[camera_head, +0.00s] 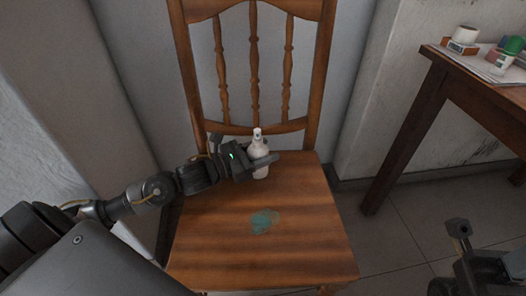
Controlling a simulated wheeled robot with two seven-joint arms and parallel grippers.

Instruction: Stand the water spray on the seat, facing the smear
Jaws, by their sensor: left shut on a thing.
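The water spray (257,144) is a small white bottle with a spray top, upright at the back part of the wooden chair's seat (205,250). My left gripper (262,163) is shut around the bottle's body from the left and hides part of it. I cannot tell whether the bottle's base touches the seat. A blue-green smear (264,221) lies on the seat in front of the bottle, nearer to me. My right gripper (458,232) shows in part at the lower right, away from the chair; its jaws are not clear.
The chair's backrest (255,65) with turned spindles rises behind the bottle. A wooden table (440,62) at the right carries paint jars (464,38) and papers. Walls stand close behind and at the left. Tiled floor (400,226) is clear between chair and table.

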